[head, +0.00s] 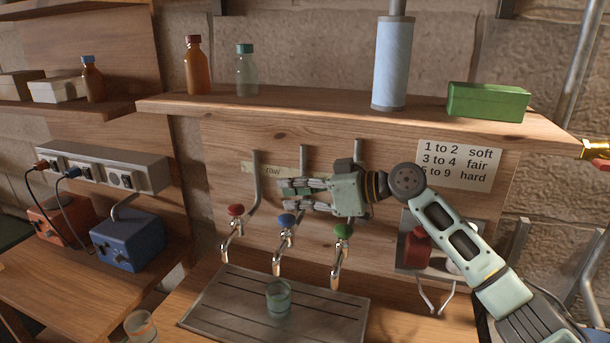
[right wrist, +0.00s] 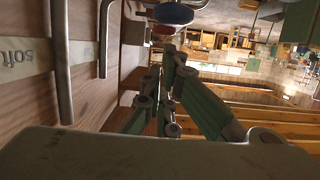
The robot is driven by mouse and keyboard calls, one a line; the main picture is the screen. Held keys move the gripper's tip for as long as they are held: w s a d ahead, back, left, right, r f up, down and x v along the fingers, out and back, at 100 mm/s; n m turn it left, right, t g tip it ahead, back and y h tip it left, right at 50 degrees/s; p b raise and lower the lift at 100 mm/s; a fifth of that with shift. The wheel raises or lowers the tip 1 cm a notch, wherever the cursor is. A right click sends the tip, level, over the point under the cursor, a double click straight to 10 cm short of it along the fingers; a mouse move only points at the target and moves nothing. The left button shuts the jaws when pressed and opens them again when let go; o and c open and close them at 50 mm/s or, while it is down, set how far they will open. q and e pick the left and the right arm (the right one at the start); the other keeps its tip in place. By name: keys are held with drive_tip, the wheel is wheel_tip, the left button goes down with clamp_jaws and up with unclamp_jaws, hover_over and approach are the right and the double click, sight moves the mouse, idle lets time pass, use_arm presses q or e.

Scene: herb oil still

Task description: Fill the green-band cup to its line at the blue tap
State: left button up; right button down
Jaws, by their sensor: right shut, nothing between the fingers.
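The green-band cup (head: 278,297) stands upright on the metal drip tray (head: 222,317), under the spout of the blue tap (head: 287,221). It looks greenish and clear; I cannot make out its line or the level inside. No stream shows clearly between spout and cup. My right gripper (head: 284,191) is shut and empty, just above the blue tap's knob in the head view. In the right wrist view its fingers (right wrist: 165,100) point toward the blue knob (right wrist: 172,13). I cannot tell whether they touch it. My left gripper is not in view.
The red tap (head: 235,211) and green tap (head: 342,231) flank the blue one closely. Another cup (head: 140,326) stands at the lower left. A red bottle (head: 416,248) sits in a holder at right. A shelf (head: 300,105) with bottles overhangs the taps.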

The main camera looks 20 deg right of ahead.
sight(294, 217)
drive_tip(key=shift+d+f, duration=0.15)
drive_tip(key=shift+f, duration=0.6)
drive_tip(key=shift+f, duration=0.1)
wheel_tip(294, 217, down, 2)
drive_tip(key=b, duration=0.2)
drive_tip(key=shift+s+f+b, duration=0.1)
drive_tip(key=shift+f+b, duration=0.1)
drive_tip(key=shift+b, duration=0.2)
drive_tip(key=shift+s, duration=0.1)
drive_tip(key=shift+f, duration=0.2)
drive_tip(key=v, duration=1.1)
drive_tip(key=shift+r, duration=0.4)
drive_tip(key=shift+s+d+r, duration=0.25)
drive_tip(key=shift+d+r, duration=0.05)
